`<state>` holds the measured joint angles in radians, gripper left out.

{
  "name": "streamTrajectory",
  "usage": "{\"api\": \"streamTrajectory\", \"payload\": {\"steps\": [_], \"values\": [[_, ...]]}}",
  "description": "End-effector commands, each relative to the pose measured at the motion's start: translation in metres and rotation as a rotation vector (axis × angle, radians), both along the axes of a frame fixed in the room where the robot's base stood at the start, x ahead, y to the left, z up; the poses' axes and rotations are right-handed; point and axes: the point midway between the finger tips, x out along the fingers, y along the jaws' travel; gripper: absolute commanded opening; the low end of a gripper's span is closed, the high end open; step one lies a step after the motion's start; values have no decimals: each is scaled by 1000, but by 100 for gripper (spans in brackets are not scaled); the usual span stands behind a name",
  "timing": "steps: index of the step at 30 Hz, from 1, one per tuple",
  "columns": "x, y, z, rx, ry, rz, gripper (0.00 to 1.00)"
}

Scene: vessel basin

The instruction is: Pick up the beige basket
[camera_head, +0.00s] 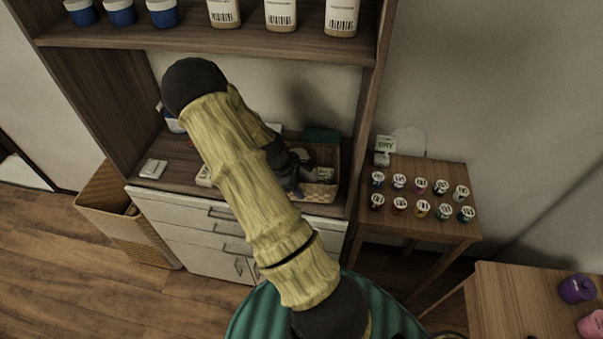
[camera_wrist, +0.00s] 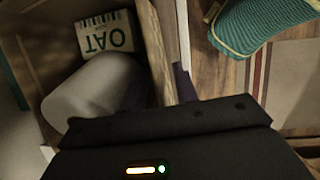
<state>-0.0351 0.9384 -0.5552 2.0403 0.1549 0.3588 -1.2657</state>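The beige basket (camera_head: 320,192) stands on the shelf above the white drawers, partly hidden behind my arm. Small items are inside it. In the wrist view, its wall (camera_wrist: 153,45) runs between my gripper's fingers (camera_wrist: 160,90), one on the inner side and one outside. Inside the basket, a box marked OAT (camera_wrist: 106,40) and a pale rounded container (camera_wrist: 88,92) lie close to the inner finger. In the head view, my gripper (camera_head: 292,172) is dark and low at the basket's left part. Whether the fingers press on the wall is not clear.
A shelf board (camera_head: 200,42) with jars and bottles spans above the basket. A woven bin (camera_head: 128,225) stands on the floor at left. A small table (camera_head: 420,230) with several little jars stands right of the cabinet. A teal-green piece (camera_head: 322,135) is behind the basket.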

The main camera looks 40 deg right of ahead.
Motion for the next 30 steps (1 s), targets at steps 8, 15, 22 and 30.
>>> {"api": "streamTrajectory", "payload": {"steps": [8,15,22,30], "values": [[0,0,0,0,-1,0,30],[0,0,0,0,-1,0,26],[0,0,0,0,-1,0,0],[1,0,1,-1,-2,0,0]]}}
